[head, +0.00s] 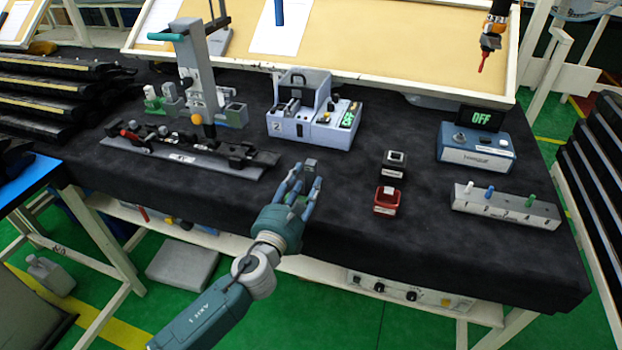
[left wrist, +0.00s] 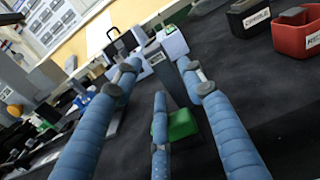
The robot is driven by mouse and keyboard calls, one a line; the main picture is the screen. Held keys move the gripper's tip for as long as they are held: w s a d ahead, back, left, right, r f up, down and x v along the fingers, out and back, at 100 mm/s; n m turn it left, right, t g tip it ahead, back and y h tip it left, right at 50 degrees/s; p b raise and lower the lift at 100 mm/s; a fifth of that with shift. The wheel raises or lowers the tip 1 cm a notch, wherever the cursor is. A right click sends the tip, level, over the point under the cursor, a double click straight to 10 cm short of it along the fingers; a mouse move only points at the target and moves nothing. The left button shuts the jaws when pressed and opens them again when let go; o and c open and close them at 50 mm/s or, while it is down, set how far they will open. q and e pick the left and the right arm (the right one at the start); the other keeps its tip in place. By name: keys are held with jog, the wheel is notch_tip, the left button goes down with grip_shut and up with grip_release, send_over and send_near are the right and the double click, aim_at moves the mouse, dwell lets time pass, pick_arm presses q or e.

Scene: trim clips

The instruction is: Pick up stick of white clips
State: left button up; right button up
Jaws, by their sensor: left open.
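My left gripper (head: 305,190) is open over the front part of the black-covered table. Its blue fingers also show in the left wrist view (left wrist: 160,85), spread apart. A small grey block (head: 310,163) stands by the fingertips; in the left wrist view a grey piece (left wrist: 172,82) shows between the fingers, with a green part (left wrist: 182,124) below it. I cannot tell whether the fingers touch it. A white upright piece (head: 469,187) stands in a grey numbered rack (head: 505,207) at right, well away from the gripper. I cannot tell for sure which thing is the stick of white clips.
Black bin (head: 393,166) and red bin (head: 387,201) lie right of the gripper. A grey machine (head: 310,125) stands behind it, a clamp fixture (head: 190,155) to its left. A blue OFF box (head: 476,150) is at right. The cloth (head: 340,225) between gripper and bins is clear.

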aim_at(307, 173)
pick_arm(q)
jog(key=x, duration=0.4)
jog(key=shift+w+d, duration=0.1)
jog(key=shift+w, duration=0.3)
jog(key=shift+s+r, duration=0.1)
jog(key=c, duration=1)
